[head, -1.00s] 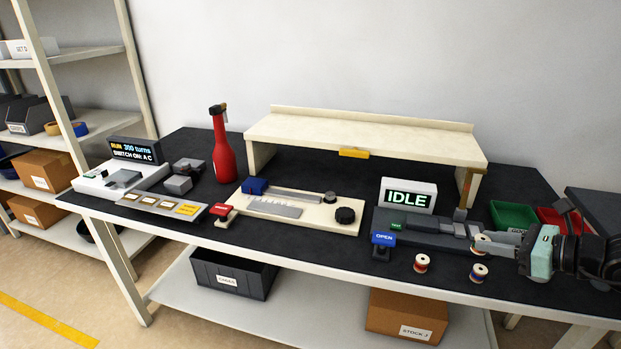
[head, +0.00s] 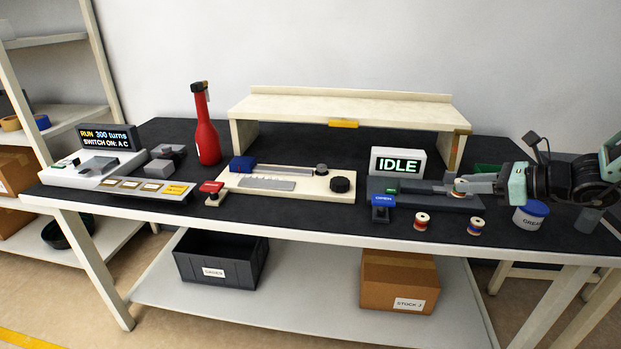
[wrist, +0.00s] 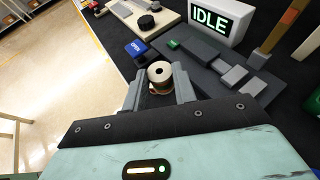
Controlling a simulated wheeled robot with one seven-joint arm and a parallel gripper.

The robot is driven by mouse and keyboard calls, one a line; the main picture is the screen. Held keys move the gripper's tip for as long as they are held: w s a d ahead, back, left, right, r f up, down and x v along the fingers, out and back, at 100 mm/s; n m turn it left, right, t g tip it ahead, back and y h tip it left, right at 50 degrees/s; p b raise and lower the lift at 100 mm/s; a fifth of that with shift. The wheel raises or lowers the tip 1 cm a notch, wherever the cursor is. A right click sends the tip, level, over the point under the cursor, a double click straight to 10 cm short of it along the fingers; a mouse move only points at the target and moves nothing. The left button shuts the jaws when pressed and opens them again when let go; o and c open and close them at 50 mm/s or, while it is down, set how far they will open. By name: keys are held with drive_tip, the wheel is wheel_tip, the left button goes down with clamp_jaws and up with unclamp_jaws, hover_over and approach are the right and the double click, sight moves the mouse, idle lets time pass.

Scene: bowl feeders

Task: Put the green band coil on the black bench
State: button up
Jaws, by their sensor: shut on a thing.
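My gripper (head: 462,188) is shut on a small coil (head: 459,193) with pale flanges, at the right end of the grey fixture. In the wrist view the coil (wrist: 160,74) sits between the fingertips, its pale round top facing the camera. Its band colour is hard to tell. Whether it touches the fixture below is unclear. A red-banded coil (head: 421,221) and a blue-banded coil (head: 476,227) stand on the black bench (head: 340,216) near its front edge. The bench top also shows in the wrist view.
The grey fixture (head: 408,197) has a blue OPEN block (head: 383,200) and an IDLE sign (head: 397,163) behind. A grease tub (head: 530,214) stands under my arm. A raised shelf (head: 340,108) spans the back. Bare bench lies between the red-banded and blue-banded coils.

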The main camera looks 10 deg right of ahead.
sight(456, 233)
wheel_tip(456, 233, down, 10)
drive_tip(key=shift+r+b, duration=0.1)
drive_tip(key=shift+b, duration=0.5)
drive_tip(key=shift+f, duration=0.25)
drive_tip(key=o, duration=1)
drive_tip(key=shift+c, duration=0.2)
